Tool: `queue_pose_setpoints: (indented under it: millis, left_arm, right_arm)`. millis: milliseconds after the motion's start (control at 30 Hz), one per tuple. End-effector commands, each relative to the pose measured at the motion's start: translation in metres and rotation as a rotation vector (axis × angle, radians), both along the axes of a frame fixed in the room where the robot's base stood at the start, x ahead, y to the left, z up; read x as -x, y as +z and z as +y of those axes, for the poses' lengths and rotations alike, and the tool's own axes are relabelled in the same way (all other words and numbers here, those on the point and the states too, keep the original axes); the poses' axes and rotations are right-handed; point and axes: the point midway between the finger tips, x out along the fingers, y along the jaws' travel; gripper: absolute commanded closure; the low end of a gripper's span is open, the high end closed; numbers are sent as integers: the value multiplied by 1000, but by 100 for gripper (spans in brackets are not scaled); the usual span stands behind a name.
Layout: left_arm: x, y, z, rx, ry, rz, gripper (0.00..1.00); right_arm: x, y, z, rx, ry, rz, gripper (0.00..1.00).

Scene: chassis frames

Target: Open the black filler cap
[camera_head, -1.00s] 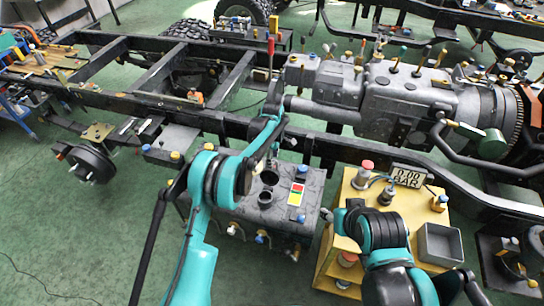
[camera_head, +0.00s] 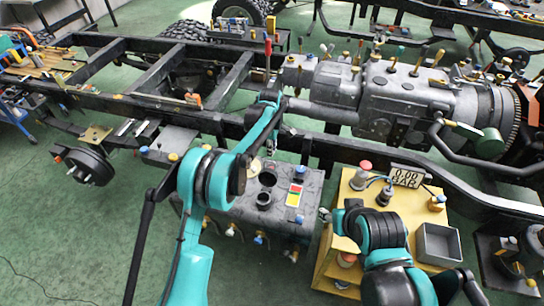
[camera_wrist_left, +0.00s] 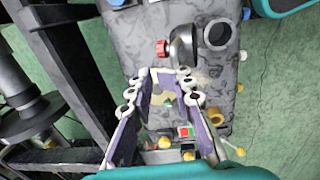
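The grey mottled tank (camera_head: 228,205) stands in front of the chassis rail. Its open round neck (camera_head: 264,199) faces up, and the neck also shows at the top of the left wrist view (camera_wrist_left: 218,33). A dark round part (camera_head: 268,178), probably the black filler cap, sits behind it; in the left wrist view a black part (camera_wrist_left: 183,45) lies beside the neck. My left gripper (camera_wrist_left: 160,80) is open and empty over the tank, its fingers apart around a pale patch. In the head view its fingers are mostly hidden. My right gripper's fingers are not clear near the yellow stand.
The black chassis rail (camera_head: 330,150) and grey gearbox (camera_head: 400,105) lie behind. Green floor is free at lower left.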

Motion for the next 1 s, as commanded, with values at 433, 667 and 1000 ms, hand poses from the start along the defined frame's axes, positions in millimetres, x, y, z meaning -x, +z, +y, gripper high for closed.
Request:
queue_pose_setpoints:
  millis: [433,667,1000]
  left_arm:
    - [6,65,3,-1,1,5,82]
    - [7,66,3,-1,1,5,82]
    - [9,72,7,-1,-11,-1,82]
  right_arm:
    - [0,0,0,0,0,0,51]
    - [0,0,0,0,0,0,51]
    - [0,0,0,0,0,0,51]
